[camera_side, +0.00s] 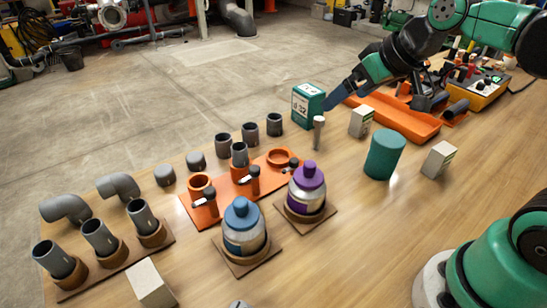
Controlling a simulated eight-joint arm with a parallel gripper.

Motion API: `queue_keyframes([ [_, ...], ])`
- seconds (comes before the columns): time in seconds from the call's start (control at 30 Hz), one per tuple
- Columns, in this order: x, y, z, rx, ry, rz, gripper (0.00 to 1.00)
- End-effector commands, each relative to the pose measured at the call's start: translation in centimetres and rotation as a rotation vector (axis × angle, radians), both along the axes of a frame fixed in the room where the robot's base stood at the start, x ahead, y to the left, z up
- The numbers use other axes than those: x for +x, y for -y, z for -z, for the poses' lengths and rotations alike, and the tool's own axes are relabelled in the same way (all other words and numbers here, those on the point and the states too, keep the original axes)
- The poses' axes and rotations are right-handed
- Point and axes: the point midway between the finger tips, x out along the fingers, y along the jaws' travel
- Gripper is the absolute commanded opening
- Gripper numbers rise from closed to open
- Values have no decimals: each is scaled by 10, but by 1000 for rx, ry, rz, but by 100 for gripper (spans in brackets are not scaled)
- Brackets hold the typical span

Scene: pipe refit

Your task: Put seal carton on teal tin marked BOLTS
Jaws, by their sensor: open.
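A teal cylindrical tin (384,155) stands upright on the wooden table, right of centre; no marking can be read on it. A green and white carton (308,106) with printing on its face stands upright further back. I cannot tell from the print which carton is the seal carton. My gripper (334,100) is open, reaching down from the upper right, with its fingertips close to the right side of the green and white carton. Whether they touch it is unclear.
A grey-topped peg (318,130) stands just in front of the green carton. An orange tray (395,115) lies behind the tin. Purple-capped (307,190) and blue-capped (242,225) bottles, an orange pipe fixture (205,213) and grey pipe pieces fill the left.

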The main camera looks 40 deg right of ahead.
Motion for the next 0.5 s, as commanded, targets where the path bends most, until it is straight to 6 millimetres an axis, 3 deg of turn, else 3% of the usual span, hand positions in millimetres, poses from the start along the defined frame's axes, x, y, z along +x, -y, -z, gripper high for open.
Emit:
queue_keyframes([
  [0.27,44,58,-1,69,133,-20,100],
  [0.5,67,150,1,38,382,-12,100],
])
